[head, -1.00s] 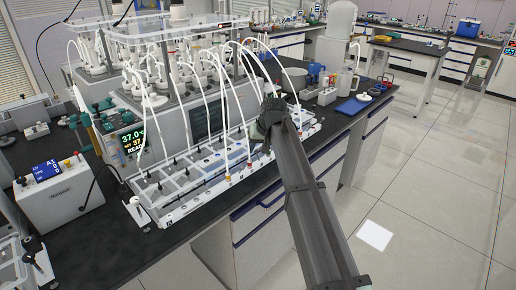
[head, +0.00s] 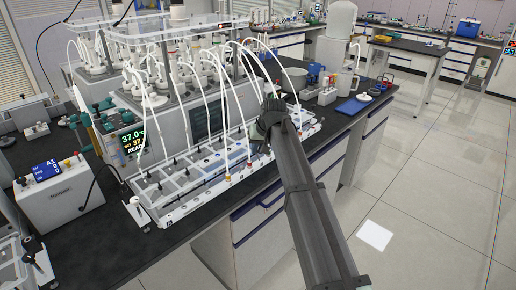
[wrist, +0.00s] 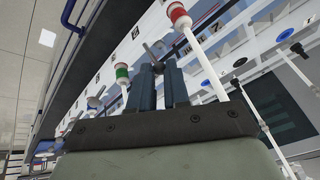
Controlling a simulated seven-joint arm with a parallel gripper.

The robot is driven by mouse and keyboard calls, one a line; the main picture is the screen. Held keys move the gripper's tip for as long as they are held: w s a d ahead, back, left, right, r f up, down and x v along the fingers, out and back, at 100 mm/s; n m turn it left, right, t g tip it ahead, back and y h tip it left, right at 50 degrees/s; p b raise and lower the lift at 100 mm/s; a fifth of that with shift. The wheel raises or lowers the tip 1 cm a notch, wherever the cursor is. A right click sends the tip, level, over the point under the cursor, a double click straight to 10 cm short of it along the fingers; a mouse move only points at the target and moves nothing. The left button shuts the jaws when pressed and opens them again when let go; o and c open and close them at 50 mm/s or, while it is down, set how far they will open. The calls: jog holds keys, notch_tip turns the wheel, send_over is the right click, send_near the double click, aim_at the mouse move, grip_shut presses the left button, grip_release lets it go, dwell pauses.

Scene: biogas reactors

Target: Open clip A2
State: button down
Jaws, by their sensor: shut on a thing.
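In the wrist view my gripper (wrist: 159,67) has its two dark fingers close together, shut on a small grey clip (wrist: 151,50) at the fingertips. No readable label shows whether this clip is A2. A red-capped fitting (wrist: 179,15) with a white tube is just to the right of the fingers, and a green-capped fitting (wrist: 122,73) is to the left. In the head view my gripper is at the right part of the long white clip rack (head: 178,212); my arm hides its fingertips and the clip.
White tubes arch from the reactors down to the rack. A control box (head: 62,192) stands at left on the black bench. A blue tray (head: 353,106) and a jug (head: 346,84) stand beyond my arm. The floor at right is open.

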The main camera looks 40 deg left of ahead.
jog(key=shift+d, duration=0.1)
jog(key=shift+s+d+f+y, duration=0.1)
jog(key=shift+d+y, duration=0.6)
jog(key=shift+y, duration=0.5)
jog(key=shift+d+f+m+y, duration=0.1)
jog(key=shift+d+f+y, duration=0.35)
jog(key=shift+y, duration=1)
jog(key=shift+d+f+m+y, duration=0.15)
jog(key=shift+d+y, duration=0.55)
jog(key=shift+y, duration=0.7)
jog(key=shift+d+f+m+y, duration=0.1)
jog(key=shift+d+f+y, duration=0.35)
jog(key=shift+y, duration=1)
jog(key=shift+d, duration=0.15)
jog(key=c, duration=1.1)
grip_release()
